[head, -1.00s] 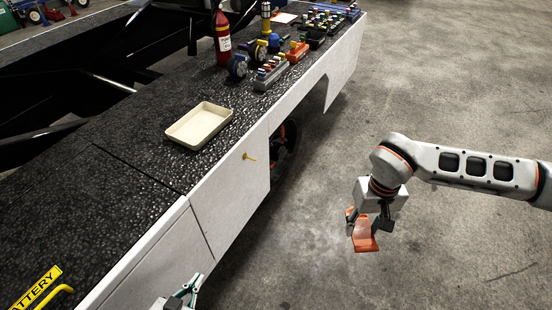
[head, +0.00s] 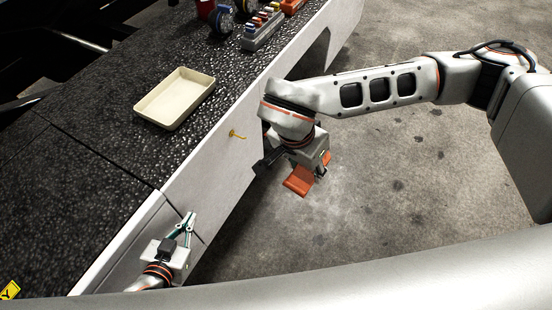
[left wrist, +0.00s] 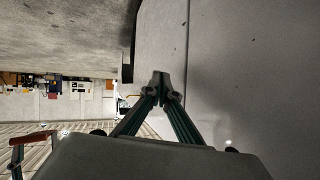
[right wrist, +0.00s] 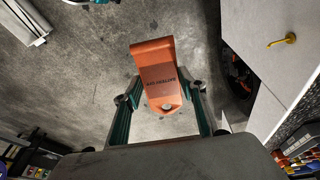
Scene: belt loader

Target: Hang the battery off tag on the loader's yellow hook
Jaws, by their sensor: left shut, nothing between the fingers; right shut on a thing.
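The battery off tag, an orange plate with dark lettering and a hole, shows in the head view (head: 298,183) and in the right wrist view (right wrist: 155,68). My right gripper (head: 318,172) is shut on it, holding it above the floor beside the loader. The yellow hook (head: 237,134) sticks out of the loader's pale side panel, left of and apart from the tag; it also shows in the right wrist view (right wrist: 283,40). My left gripper (head: 188,220) is shut and empty near the panel, below the hook in the head view; its tips meet in the left wrist view (left wrist: 164,84).
A cream tray (head: 176,98) lies on the loader's black textured top (head: 90,125). A block with coloured parts (head: 264,28) stands farther back. The panel edge runs between hook and floor. The concrete floor (head: 400,180) at right is clear.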

